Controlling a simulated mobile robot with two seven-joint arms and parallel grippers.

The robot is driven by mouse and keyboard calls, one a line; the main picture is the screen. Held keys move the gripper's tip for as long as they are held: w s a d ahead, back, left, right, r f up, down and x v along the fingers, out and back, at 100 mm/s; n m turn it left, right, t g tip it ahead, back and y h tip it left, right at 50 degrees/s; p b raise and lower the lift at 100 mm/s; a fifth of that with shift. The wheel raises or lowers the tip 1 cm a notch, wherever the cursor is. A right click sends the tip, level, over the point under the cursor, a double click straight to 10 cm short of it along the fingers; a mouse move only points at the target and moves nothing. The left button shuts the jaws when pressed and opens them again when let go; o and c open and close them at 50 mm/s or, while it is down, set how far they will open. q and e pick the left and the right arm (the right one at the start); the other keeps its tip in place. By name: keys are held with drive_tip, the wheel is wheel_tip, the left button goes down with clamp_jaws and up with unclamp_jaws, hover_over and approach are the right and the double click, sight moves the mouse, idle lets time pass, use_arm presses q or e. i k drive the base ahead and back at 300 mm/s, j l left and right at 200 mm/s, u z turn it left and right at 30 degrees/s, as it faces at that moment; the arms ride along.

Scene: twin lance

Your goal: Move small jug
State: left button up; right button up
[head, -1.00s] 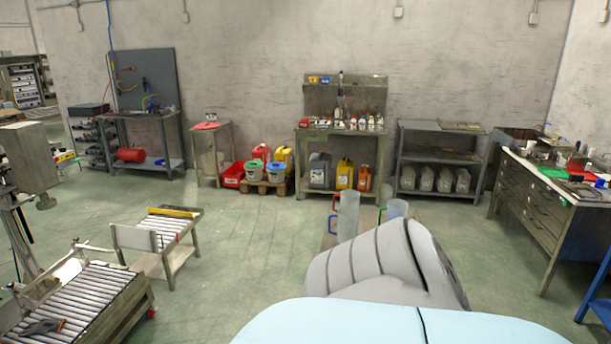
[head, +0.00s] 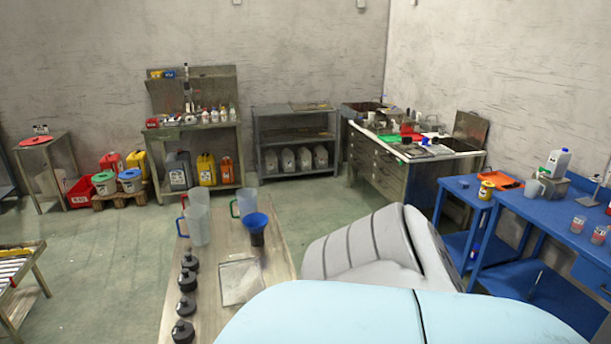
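Clear jugs stand on a light wooden table in front of me. A tall clear jug (head: 200,226) with a coloured handle is at the table's left side, and it seems to overlap another behind it. I cannot tell for sure which is the small jug. Neither gripper is in view. My own grey and pale blue body parts cover the lower right.
Several black-capped items (head: 187,281) line the left side of the wooden table (head: 212,297), beside a flat clear packet (head: 240,281). A blue bench (head: 562,222) with containers stands at the right. Green floor is open at the left.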

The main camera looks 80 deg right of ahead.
sight(532, 187)
drive_tip(key=z, duration=3.55)
drive_tip(key=i+z, duration=0.15)
drive_tip(key=z, duration=1.45)
drive_tip(key=i+j, duration=0.25)
drive_tip(key=j, duration=0.15)
drive_tip(key=i+j, duration=0.25)
drive_tip(key=j, duration=0.2)
drive_tip(key=i+j, duration=0.55)
drive_tip(key=j, duration=0.3)
drive_tip(key=i+j, duration=0.25)
drive_tip(key=j, duration=0.15)
drive_tip(key=i+j, duration=0.25)
drive_tip(key=j, duration=0.2)
drive_tip(key=i+j, duration=0.25)
drive_tip(key=j, duration=0.15)
drive_tip(key=i+j, duration=0.25)
drive_tip(key=j, duration=0.2)
